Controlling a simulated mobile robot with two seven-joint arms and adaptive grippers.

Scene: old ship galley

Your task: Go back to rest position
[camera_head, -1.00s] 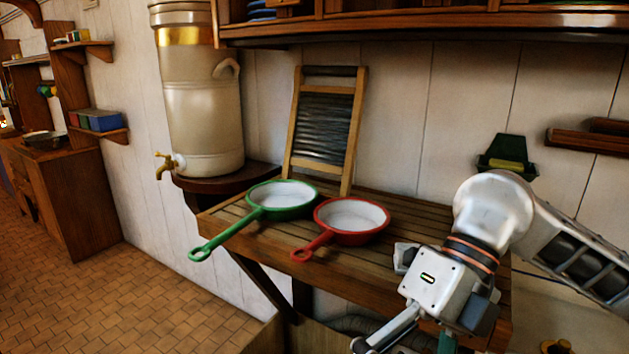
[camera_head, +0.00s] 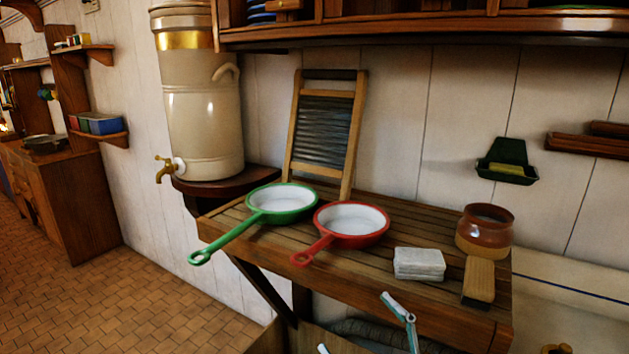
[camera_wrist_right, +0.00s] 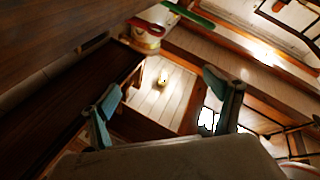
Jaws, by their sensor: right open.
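My right gripper (camera_head: 362,328) shows only its fingertips at the bottom edge of the head view, in front of and below the slatted wooden counter (camera_head: 400,284). Its two fingers are spread apart with nothing between them; they also show open in the right wrist view (camera_wrist_right: 163,102). The gripper is apart from everything on the counter. The rest of the right arm is out of the head view. My left gripper is not in view.
On the counter are a green pan (camera_head: 283,200), a red pan (camera_head: 350,222), a folded white cloth or block (camera_head: 419,263), a brown pot (camera_head: 484,235) and a wooden block or brush (camera_head: 479,280). A washboard (camera_head: 325,130) leans behind. A water urn (camera_head: 203,110) stands left.

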